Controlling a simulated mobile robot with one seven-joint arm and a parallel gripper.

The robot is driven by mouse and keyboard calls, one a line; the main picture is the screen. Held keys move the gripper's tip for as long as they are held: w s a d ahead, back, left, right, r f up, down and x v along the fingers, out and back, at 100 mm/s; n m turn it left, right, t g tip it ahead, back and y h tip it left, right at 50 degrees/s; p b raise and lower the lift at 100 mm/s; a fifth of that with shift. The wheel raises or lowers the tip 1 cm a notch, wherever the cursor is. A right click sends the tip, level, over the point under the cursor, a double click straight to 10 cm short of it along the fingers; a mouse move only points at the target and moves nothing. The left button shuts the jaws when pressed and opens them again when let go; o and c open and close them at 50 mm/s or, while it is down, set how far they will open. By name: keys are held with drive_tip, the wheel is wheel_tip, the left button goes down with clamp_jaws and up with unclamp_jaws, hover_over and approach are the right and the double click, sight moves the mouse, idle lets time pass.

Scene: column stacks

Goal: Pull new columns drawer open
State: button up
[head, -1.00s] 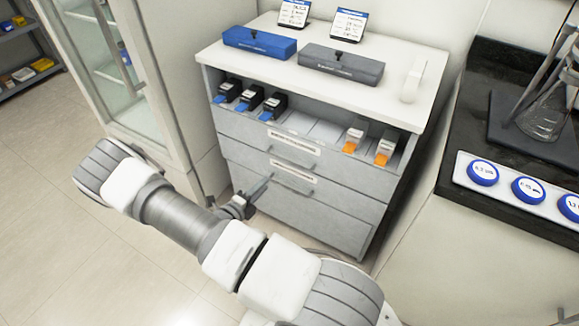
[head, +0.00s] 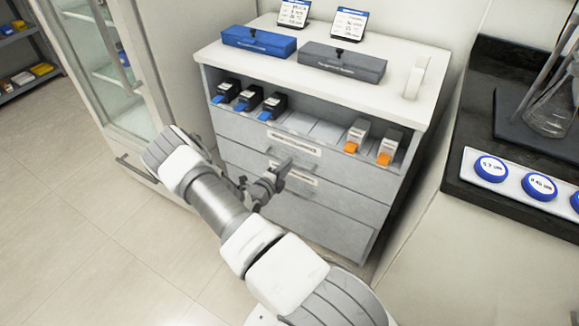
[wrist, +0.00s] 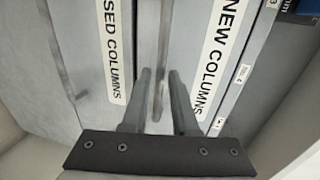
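The new columns drawer (head: 350,169) is the upper drawer of the grey cabinet and looks shut. Its label (wrist: 222,58) reads "NEW COLUMNS" in the wrist view. Its bar handle (wrist: 162,55) runs upright in the wrist view, left of that label. My gripper (wrist: 162,78) is open, with one finger on each side of the handle's line. I cannot tell whether either finger touches it. In the head view, my gripper (head: 282,168) is at the drawer fronts and partly hides the handles. The used columns drawer, with its label (wrist: 113,50), is below and looks shut.
Blue-tipped and orange-tipped cartridges sit in the open shelf (head: 315,128) above the drawers. A blue box (head: 258,41) and a grey box (head: 342,62) stand on the cabinet top. A glass-door cabinet (head: 110,75) is at left, a dark counter (head: 520,215) at right. Floor before the cabinet is open.

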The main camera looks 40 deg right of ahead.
drive_tip(key=shift+x, duration=1.05)
clamp_jaws()
idle(0.7)
